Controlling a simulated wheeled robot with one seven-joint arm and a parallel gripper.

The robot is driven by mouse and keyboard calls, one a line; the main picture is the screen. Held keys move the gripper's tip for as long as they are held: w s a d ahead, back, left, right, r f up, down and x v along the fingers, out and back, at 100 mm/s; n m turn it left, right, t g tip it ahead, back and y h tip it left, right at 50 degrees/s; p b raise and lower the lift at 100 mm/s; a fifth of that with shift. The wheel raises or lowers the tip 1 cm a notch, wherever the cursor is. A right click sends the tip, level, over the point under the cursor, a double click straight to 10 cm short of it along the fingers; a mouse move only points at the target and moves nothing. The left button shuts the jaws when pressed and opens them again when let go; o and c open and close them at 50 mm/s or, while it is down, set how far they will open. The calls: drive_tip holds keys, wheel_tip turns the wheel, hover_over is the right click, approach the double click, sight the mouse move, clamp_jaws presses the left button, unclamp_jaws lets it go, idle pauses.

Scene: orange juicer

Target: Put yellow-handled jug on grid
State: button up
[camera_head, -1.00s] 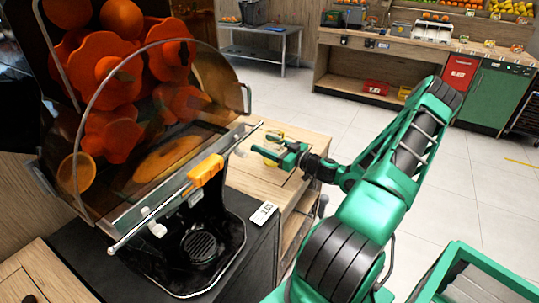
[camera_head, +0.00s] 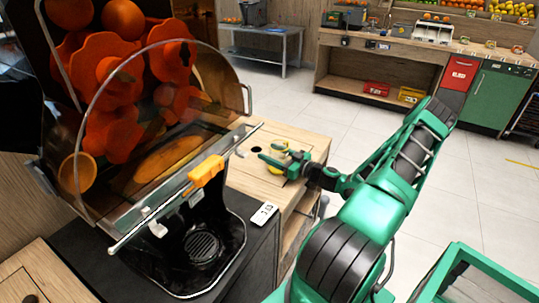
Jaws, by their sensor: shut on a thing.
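The juicer's grid (camera_head: 203,246) is a round, dark slatted plate in the black drip tray under the orange-handled bar. It is empty. My gripper (camera_head: 270,155) is at the wooden counter, right of the juicer and beyond the grid. It is shut on the yellow-handled jug. Only small yellow parts of the jug (camera_head: 279,144) show around the green fingers; its body is hard to make out. I cannot tell whether the jug touches the counter.
The juicer's clear curved cover (camera_head: 190,95) and its orange-handled bar (camera_head: 205,172) overhang the tray. A white price tag (camera_head: 264,213) stands at the dark base's right edge. The wooden counter (camera_head: 250,180) has a dark round hole near the gripper. Open floor lies to the right.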

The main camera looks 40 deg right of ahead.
drive_tip(key=shift+f, duration=0.15)
drive_tip(key=o, duration=1.1)
